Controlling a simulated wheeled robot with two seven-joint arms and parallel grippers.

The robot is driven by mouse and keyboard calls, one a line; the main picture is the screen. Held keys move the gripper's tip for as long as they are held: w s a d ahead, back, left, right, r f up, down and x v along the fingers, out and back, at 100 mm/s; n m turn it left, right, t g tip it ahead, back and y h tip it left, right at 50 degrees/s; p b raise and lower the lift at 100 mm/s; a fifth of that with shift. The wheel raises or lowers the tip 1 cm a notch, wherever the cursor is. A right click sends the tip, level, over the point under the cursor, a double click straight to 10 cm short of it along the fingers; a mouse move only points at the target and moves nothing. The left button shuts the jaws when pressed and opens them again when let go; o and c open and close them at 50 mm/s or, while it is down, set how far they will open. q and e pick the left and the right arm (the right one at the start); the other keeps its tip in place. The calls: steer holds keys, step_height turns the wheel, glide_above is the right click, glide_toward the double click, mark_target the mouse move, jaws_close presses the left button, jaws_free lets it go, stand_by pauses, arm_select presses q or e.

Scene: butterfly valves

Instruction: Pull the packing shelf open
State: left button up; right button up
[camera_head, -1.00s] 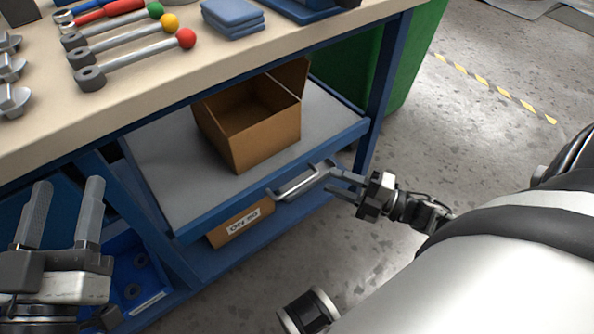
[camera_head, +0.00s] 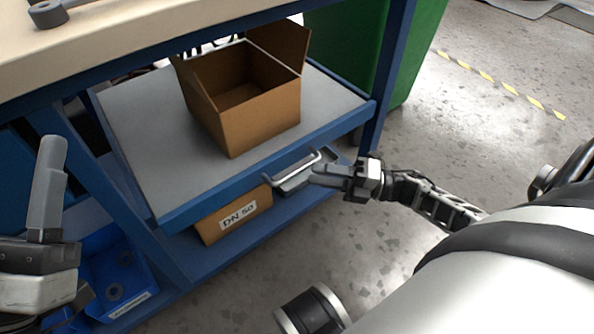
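The packing shelf (camera_head: 150,140) is a grey board with a blue front edge, under the workbench. It stands partly out past the bench top's front. A silver bar handle (camera_head: 298,173) is on its front edge. My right gripper (camera_head: 316,174) comes in from the right, with its fingertips at the handle's right end. Whether they touch the bar or have closed is unclear. An open cardboard box (camera_head: 262,128) sits on the shelf. My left gripper (camera_head: 30,185) is at the left edge, well away from the shelf; one upright finger shows and the other is out of frame.
A cardboard box labelled DN 50 (camera_head: 235,218) lies below the shelf. A blue bin (camera_head: 125,270) with dark rings is at lower left. The workbench top (camera_head: 130,35) overhangs the shelf. A green container (camera_head: 345,40) stands behind the blue leg. The floor (camera_head: 480,130) to the right is clear.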

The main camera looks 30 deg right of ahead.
mark_target(297, 169)
arm_select(q)
steer(key=shift+s+d+r+m+h+b, duration=0.1)
steer(key=shift+s+r+m+h+b, duration=0.25)
steer(key=shift+m+h, duration=0.3)
steer(key=shift+s+r+m+h+b, duration=0.15)
steer(key=shift+r+m+h, duration=0.35)
steer(key=shift+m, duration=0.25)
arm_select(e)
steer(key=shift+x, duration=2.85)
jaws_close()
